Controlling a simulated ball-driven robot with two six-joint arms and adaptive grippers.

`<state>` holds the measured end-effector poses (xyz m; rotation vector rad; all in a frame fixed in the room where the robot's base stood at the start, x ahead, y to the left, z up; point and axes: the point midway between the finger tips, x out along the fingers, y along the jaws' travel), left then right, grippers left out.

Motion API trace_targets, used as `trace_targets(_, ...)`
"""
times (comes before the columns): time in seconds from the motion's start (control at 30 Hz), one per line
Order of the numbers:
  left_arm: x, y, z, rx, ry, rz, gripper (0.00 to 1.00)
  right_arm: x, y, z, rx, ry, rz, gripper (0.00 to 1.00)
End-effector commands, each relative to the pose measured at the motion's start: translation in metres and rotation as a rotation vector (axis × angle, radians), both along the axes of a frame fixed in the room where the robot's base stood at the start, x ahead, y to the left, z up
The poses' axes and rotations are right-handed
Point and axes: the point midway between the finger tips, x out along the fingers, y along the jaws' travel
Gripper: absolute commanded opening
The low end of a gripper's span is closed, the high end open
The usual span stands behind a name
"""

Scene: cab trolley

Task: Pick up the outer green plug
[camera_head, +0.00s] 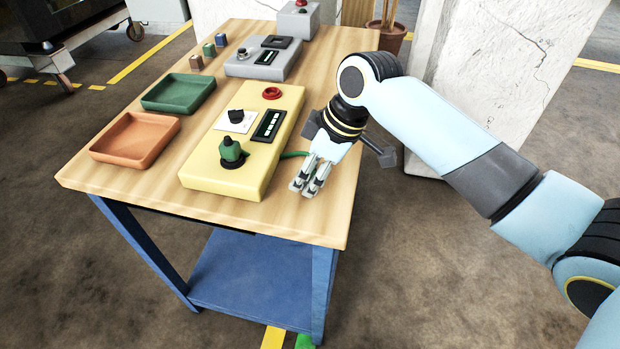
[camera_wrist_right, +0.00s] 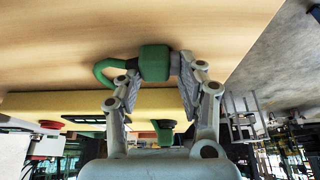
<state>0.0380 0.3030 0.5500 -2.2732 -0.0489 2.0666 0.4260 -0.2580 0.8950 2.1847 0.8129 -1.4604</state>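A green plug (camera_wrist_right: 155,62) with a grey end lies on the wooden table, between the fingertips of my right gripper (camera_wrist_right: 158,68) in the right wrist view. The fingers are spread around it, and I see no firm grip. A green cable (camera_wrist_right: 103,72) loops from its left side. In the head view my right gripper (camera_head: 310,184) points down at the table just right of the yellow box (camera_head: 212,172) and hides the plug. A bit of green cable (camera_head: 294,154) shows between box and gripper. Another green plug-like piece (camera_head: 231,152) stands on the yellow box. My left gripper is not in view.
An orange tray (camera_head: 135,160) and a green tray (camera_head: 178,106) lie left of the yellow box. Behind it are a grey box (camera_head: 262,72) and several small blocks (camera_head: 209,50). The table's right edge is close to my right gripper.

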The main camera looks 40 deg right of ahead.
Motion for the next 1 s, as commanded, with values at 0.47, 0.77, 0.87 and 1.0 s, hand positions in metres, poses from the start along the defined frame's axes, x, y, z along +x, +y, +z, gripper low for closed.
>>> trace_targets(0.47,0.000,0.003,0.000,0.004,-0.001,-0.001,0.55,0.000,0.000,0.002,0.001,-0.001,0.000,0.05)
trace_targets(0.77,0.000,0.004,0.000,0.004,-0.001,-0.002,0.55,0.002,0.000,0.034,0.000,-0.005,0.001,0.05)
trace_targets(0.87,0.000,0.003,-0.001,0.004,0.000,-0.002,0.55,-0.005,-0.015,0.048,-0.008,-0.002,0.000,0.05)
trace_targets(1.0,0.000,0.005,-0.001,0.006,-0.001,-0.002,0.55,-0.019,-0.043,0.067,-0.010,0.000,0.002,0.05)
